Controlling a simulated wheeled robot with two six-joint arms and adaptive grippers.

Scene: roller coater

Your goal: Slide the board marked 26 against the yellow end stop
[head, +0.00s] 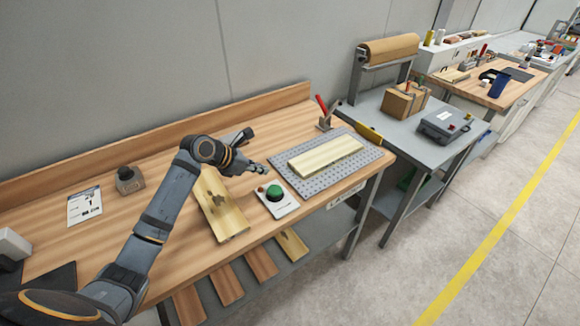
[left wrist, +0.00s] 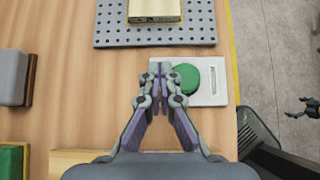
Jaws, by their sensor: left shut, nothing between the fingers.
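A pale board (head: 326,157) lies on a grey perforated plate (head: 285,178) on the bench; part of it shows at the top of the left wrist view (left wrist: 155,8). Its marking is too small to read. A yellow end stop (head: 369,134) stands at the bench's far right edge, apart from the board. A second pale board (head: 222,212) lies partly under my left arm. My left gripper (head: 264,169) is shut and empty, in front of the plate, beside the green button. Dark fingers at the right of the left wrist view look like my right gripper (left wrist: 303,107).
A green button (head: 274,191) sits on a white panel (head: 282,209) in front of the plate. A red-handled clamp (head: 323,113) stands behind the plate. A grey block (head: 129,180) and a printed sheet (head: 85,205) lie at left. A grey table (head: 390,124) adjoins at right.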

